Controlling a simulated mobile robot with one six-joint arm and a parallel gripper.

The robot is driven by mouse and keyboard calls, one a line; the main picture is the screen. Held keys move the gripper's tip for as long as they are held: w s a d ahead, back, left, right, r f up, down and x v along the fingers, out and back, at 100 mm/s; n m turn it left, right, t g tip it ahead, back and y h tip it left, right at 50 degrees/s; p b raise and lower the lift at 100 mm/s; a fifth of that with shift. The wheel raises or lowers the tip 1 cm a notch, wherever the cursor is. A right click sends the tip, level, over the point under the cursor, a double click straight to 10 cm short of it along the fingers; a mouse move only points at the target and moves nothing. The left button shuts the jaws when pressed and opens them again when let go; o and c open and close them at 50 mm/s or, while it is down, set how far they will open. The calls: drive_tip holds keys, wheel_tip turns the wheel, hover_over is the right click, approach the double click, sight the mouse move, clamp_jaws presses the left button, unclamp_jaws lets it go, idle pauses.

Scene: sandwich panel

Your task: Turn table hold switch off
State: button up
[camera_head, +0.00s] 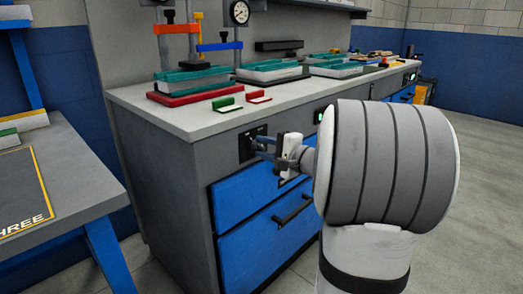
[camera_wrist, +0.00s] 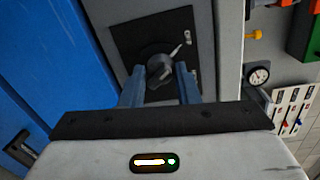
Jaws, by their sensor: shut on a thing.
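The table hold switch is a dark round knob (camera_wrist: 160,66) on a black plate (camera_wrist: 127,27) in the wrist view. A light pointer on it slants to the upper right, towards small pale marks on the plate. In the camera_head view the black plate (camera_head: 246,146) is on the grey cabinet front, above the blue drawers. My gripper (camera_wrist: 160,76) has its two blue fingers on either side of the knob, shut on it. In the camera_head view my gripper (camera_head: 262,147) reaches the plate and hides part of it. The lettering is too small to read.
Blue drawers (camera_head: 252,195) with a dark handle (camera_head: 293,207) sit below the switch. The benchtop (camera_head: 180,115) above carries teal-and-white stacks, clamps and a gauge (camera_head: 239,13). Another table (camera_head: 75,168) stands at the left. Open floor (camera_head: 480,180) lies to the right.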

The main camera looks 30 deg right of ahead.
drive_tip(key=shift+a+f, duration=0.1)
drive_tip(key=shift+f, duration=0.1)
drive_tip(key=o, duration=1)
drive_tip(key=shift+r, duration=0.1)
drive_tip(key=shift+c, duration=0.2)
drive_tip(key=shift+s+d+r+p, duration=0.15)
drive_tip(key=shift+s+d+p, duration=0.15)
drive_tip(key=shift+s, duration=0.15)
drive_tip(key=p+v, duration=0.2)
drive_tip(key=v, duration=0.4)
drive_tip(key=shift+s, duration=0.4)
